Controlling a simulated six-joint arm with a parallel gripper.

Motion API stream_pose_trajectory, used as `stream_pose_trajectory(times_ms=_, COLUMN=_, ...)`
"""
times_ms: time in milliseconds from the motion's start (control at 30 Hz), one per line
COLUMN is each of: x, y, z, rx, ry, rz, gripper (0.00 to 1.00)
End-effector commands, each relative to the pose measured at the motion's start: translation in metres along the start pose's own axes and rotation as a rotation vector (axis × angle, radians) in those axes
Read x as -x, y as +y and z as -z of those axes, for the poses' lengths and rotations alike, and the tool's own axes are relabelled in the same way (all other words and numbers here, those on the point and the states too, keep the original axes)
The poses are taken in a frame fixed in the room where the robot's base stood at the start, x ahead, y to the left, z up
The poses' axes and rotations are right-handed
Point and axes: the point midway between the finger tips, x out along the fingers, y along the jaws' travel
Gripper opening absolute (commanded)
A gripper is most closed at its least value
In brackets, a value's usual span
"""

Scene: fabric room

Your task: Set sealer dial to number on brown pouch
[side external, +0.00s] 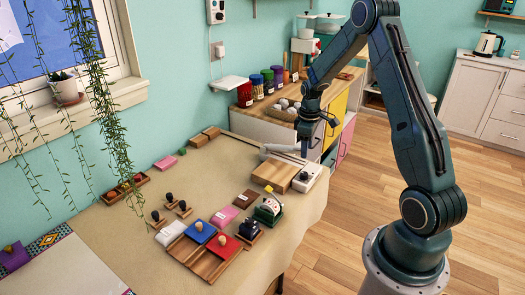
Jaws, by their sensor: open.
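A white device that looks like the sealer (307,177) stands at the right edge of the cloth-covered table, with a long pale bar (282,151) behind a wooden block. A small dark spot on its top may be the dial; its setting is too small to read. A small flat brown piece (245,198), possibly the brown pouch, lies left of it; no number is readable. My gripper (304,151) hangs pointing down above the back of the sealer, with its jaws open and nothing seen between them. I cannot tell whether it touches the bar.
A wooden block (276,175) lies against the sealer. The table's back middle (215,165) is clear.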

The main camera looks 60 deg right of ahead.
Motion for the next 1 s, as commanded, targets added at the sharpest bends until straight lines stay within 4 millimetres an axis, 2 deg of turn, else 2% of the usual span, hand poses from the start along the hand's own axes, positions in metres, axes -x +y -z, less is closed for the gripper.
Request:
stream_pose_trajectory(times_ms=600, x=-0.087, y=0.000, z=0.000, rx=0.000, ry=-0.001, rz=0.002, gripper=0.48)
stream_pose_trajectory(times_ms=800, x=-0.104, y=0.000, z=0.000, rx=0.000, ry=-0.001, rz=0.001, gripper=0.48)
stream_pose_trajectory(times_ms=1000, x=-0.110, y=0.000, z=0.000, rx=0.000, ry=0.000, rz=-0.001, gripper=0.48)
